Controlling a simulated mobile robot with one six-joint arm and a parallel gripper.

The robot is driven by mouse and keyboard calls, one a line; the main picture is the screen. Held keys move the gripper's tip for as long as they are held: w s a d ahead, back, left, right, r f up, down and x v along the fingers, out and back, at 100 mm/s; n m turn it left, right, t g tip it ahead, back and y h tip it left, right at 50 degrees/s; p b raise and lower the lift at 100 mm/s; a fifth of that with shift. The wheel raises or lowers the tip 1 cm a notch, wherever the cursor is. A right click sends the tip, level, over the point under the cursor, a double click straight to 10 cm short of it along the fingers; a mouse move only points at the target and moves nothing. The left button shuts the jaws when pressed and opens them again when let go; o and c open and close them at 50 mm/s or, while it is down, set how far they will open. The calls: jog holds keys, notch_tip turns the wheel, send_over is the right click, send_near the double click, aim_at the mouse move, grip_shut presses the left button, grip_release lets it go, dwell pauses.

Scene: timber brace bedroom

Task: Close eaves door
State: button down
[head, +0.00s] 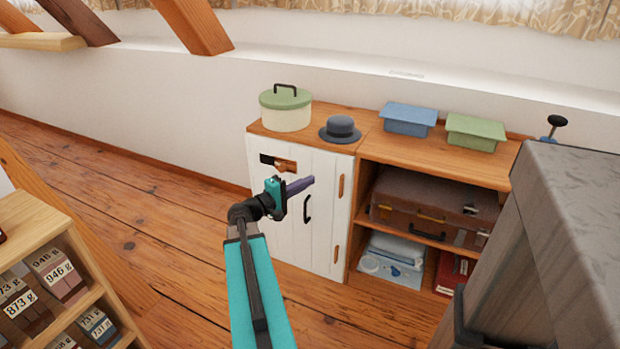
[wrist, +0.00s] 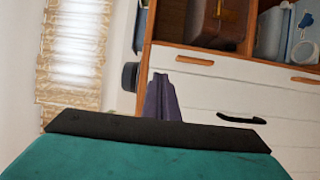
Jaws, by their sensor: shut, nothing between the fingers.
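The eaves door (head: 325,225) is a white planked door on the low cabinet, with a black handle (head: 307,208) and wooden hinges (head: 341,187) down its right side. It looks flush or nearly flush with the cabinet; I cannot tell if a small gap is left. A dark slot with a wooden piece (head: 285,165) shows near its top left. My gripper (head: 311,181), with purple fingers, is shut and empty in front of the door's upper part, above the handle. In the wrist view the fingers (wrist: 161,99) show before the white door (wrist: 225,90); contact is unclear.
A green-lidded pot (head: 286,115) and a dark hat (head: 340,131) sit on the cabinet top. Open shelves with a brown suitcase (head: 410,225) stand to the right. A grey block (head: 570,200) fills the near right, a wooden shelf (head: 35,225) the near left. Floor left of the cabinet is clear.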

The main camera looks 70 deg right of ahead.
jog(key=shift+a, duration=0.65)
